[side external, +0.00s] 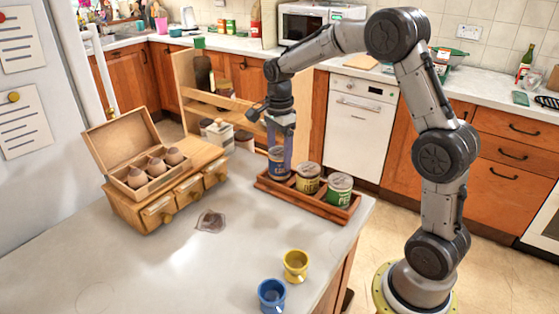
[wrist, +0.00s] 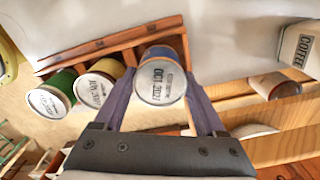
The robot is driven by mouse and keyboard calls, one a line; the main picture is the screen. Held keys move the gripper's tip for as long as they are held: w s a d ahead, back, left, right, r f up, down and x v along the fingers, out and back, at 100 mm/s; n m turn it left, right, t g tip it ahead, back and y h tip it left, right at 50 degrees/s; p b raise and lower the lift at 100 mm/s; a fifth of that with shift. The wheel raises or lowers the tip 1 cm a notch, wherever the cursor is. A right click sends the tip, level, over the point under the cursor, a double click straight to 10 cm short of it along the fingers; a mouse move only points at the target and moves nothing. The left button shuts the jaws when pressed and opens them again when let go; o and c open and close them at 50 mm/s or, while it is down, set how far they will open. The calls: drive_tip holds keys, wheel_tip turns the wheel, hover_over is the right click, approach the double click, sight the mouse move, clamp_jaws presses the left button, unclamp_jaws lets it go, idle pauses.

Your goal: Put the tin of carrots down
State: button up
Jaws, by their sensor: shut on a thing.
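A blue tin (side external: 277,164) with a pale lid is between the fingers of my gripper (side external: 282,146), at the left end of the wooden tray (side external: 318,210). In the wrist view the blue tin (wrist: 161,82) shows its dated lid between the two purple fingers of my gripper (wrist: 158,72), which is shut on it. I cannot read the word carrots on it. It stands upright, in or just over the end compartment; its base is hidden. A yellow tin (side external: 307,178) and a green tin (side external: 339,189) stand in the other compartments.
A wooden box of eggs (side external: 155,178) sits on a small drawer chest (side external: 170,205) at left. A yellow egg cup (side external: 295,265) and a blue egg cup (side external: 271,294) stand near the front. A shelf rack (side external: 190,75) stands behind. The middle counter is mostly clear.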

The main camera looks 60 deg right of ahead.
sight(280, 152)
wheel_tip(280, 152, up, 8)
drive_tip(key=shift+f, duration=0.25)
drive_tip(key=shift+s+r, duration=0.1)
drive_tip(key=shift+r, duration=0.05)
drive_tip(key=shift+s+a+f+m, duration=0.15)
drive_tip(key=shift+s+a, duration=0.1)
drive_tip(key=shift+s, duration=0.25)
drive_tip(key=shift+s+a+f+m, duration=0.1)
drive_tip(key=shift+s+a+m, duration=0.1)
drive_tip(key=shift+s, duration=0.3)
drive_tip(key=s+a+r+n, duration=0.3)
drive_tip(key=s+a+n, duration=0.2)
drive_tip(key=s+a, duration=1.25)
drive_tip(key=shift+w+a+f, duration=0.5)
drive_tip(key=shift+w+f, duration=1.6)
drive_tip(key=shift+f, duration=0.05)
drive_tip(key=shift+w+a+f, duration=0.55)
drive_tip(key=shift+w+f, duration=1.5)
drive_tip(key=shift+f, duration=0.05)
drive_tip(key=shift+w+a+f, duration=0.5)
drive_tip(key=shift+w+f, duration=1.6)
drive_tip(key=shift+f, duration=0.05)
